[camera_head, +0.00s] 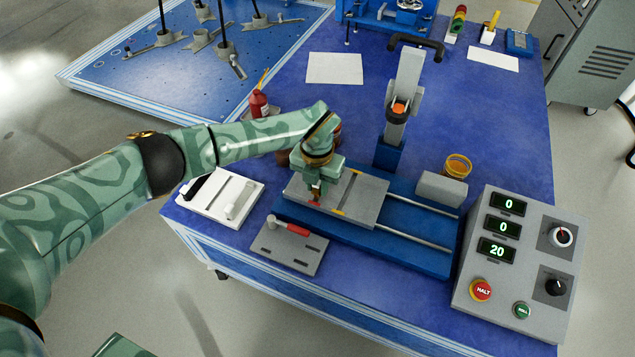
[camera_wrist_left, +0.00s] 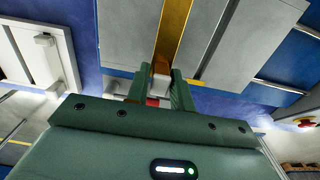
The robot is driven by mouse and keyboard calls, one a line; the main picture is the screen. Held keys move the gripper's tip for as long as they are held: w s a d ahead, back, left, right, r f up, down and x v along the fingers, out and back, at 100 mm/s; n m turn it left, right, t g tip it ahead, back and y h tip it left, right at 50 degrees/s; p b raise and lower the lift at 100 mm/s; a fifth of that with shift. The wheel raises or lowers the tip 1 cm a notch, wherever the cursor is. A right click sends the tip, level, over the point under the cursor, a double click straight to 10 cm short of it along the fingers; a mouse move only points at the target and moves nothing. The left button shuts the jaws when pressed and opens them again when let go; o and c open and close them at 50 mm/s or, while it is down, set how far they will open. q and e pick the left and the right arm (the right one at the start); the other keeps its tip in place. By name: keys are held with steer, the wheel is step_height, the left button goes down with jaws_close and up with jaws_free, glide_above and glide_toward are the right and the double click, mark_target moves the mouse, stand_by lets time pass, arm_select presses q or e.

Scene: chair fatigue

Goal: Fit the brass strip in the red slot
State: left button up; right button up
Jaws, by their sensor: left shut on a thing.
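My left gripper (camera_head: 315,194) is low over the left part of a grey sliding plate (camera_head: 362,202) on a blue rail base. It is shut on the brass strip (camera_wrist_left: 173,32), which runs from between the fingers (camera_wrist_left: 158,90) to the top edge of the left wrist view. A small pale piece shows at the strip's end between the fingers. Whether the strip touches the slot is hidden. My right gripper is not in view.
A grey plate with a red-handled tool (camera_head: 291,227) lies in front, and a white tray (camera_head: 220,197) stands left. An upright grey press (camera_head: 405,90) rises behind the rails. A control box (camera_head: 520,265) stands right.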

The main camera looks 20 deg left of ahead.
arm_select(q)
steer(key=shift+f+b, duration=0.35)
steer(key=shift+f, duration=0.75)
steer(key=o, duration=1)
